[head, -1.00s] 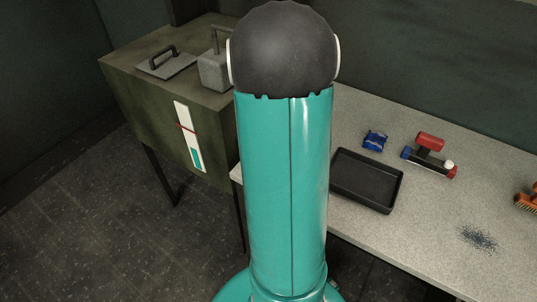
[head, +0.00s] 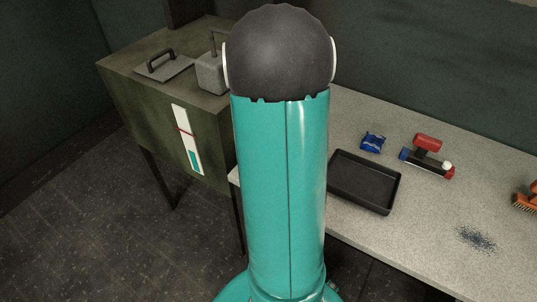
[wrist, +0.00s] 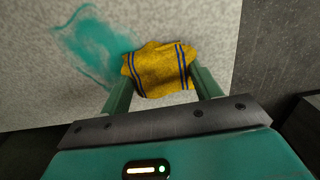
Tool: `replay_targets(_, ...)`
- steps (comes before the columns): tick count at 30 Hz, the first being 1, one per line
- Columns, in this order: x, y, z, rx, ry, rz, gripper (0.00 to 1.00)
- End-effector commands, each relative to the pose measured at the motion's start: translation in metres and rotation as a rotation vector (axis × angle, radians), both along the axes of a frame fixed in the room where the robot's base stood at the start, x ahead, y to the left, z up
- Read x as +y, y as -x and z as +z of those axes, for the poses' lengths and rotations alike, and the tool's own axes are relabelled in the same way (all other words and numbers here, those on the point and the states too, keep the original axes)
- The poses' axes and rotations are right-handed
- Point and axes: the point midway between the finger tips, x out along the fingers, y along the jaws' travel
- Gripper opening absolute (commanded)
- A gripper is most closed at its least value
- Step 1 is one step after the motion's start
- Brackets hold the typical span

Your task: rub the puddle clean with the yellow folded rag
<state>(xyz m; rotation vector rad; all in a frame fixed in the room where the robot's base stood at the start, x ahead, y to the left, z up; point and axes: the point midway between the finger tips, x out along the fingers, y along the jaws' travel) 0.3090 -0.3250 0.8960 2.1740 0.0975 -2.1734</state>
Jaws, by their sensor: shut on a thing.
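My gripper (wrist: 161,98) shows in the wrist view, its two green fingers shut on the yellow folded rag (wrist: 160,68), which has dark blue stripes. The rag sits between the fingertips, over the pale speckled table. The teal puddle (wrist: 92,42) lies on the table to the left of the rag, smeared into a curved shape with a thin tail. Its right edge comes up beside the rag. I cannot tell whether the rag touches the table. In the head view my arm hides the rag, the puddle and the gripper.
The table (head: 430,250) bears a black tray (head: 333,192), a blue crumpled packet (head: 373,142), a red, black and blue device (head: 427,155), an orange brush (head: 525,199) and dark specks (head: 477,239). A dark green cabinet (head: 150,115) stands at left. The table edge is close to the rag.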

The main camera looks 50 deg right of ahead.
Motion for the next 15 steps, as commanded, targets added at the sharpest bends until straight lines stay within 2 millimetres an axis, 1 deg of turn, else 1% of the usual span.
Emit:
replay_targets(1, 0.003, 0.001, -0.002, 0.004, -0.006, 0.001, 0.45)
replay_targets(8, 0.002, 0.000, -0.002, 0.004, -0.006, 0.002, 0.45)
replay_targets(15, -0.010, -0.001, 0.000, 0.002, -0.005, 0.000, 0.45)
